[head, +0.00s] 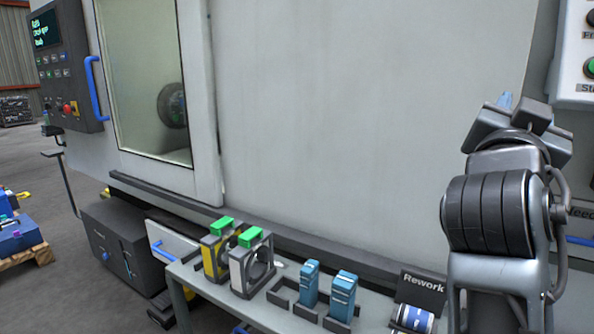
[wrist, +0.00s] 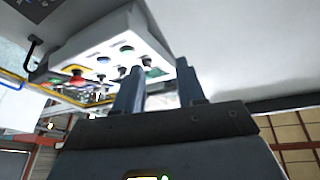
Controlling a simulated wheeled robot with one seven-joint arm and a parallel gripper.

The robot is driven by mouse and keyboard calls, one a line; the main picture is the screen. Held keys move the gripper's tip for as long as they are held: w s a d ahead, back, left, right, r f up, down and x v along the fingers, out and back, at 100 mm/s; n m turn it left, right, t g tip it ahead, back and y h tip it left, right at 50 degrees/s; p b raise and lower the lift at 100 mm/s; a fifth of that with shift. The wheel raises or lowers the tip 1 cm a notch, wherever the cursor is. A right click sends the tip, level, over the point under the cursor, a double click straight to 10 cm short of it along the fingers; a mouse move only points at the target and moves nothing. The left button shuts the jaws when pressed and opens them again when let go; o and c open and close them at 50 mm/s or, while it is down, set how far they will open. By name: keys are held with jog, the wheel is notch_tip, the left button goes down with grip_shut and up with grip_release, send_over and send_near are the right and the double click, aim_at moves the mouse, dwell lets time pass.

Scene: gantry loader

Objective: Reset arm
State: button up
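My arm (head: 488,215) stands raised and folded at the right of the head view, in front of the pale machine wall. In that view my gripper is mostly hidden behind the arm's own links. In the wrist view my gripper (wrist: 160,66) shows two blue fingers set apart, with nothing held between them. Past the fingers is a white control panel (wrist: 135,42) with a red knob and green and blue buttons. The fingers look clear of the panel.
Below the machine, a grey bench (head: 205,289) bears yellow and white gauge-like holders with green tops, two blue blocks (head: 343,290) and a Rework sign (head: 421,285). A control box (head: 590,60) is close to my arm at upper right.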

jog(key=s+a+f+n+t+y+p, duration=0.15)
jog(key=s+f+n+y, duration=0.25)
jog(key=f, duration=0.5)
jog(key=s+a+f+n+t+y, duration=0.1)
jog(key=s+a+f+n+y, duration=0.3)
jog(key=f, duration=0.5)
jog(key=s+a+f+n+t+y, duration=0.1)
jog(key=s+f+n+y, duration=0.35)
jog(key=f, duration=0.35)
jog(key=s+a+f+g+y+p, duration=0.1)
jog(key=s+a+f+g, duration=0.1)
jog(key=s, duration=1.2)
jog(key=s+a+f+g+y+p, duration=0.1)
jog(key=s+f+g, duration=0.1)
jog(key=s, duration=1.2)
jog(key=shift+s+a+f+y, duration=0.25)
jog(key=shift+a+f+y, duration=0.1)
jog(key=shift+a, duration=0.05)
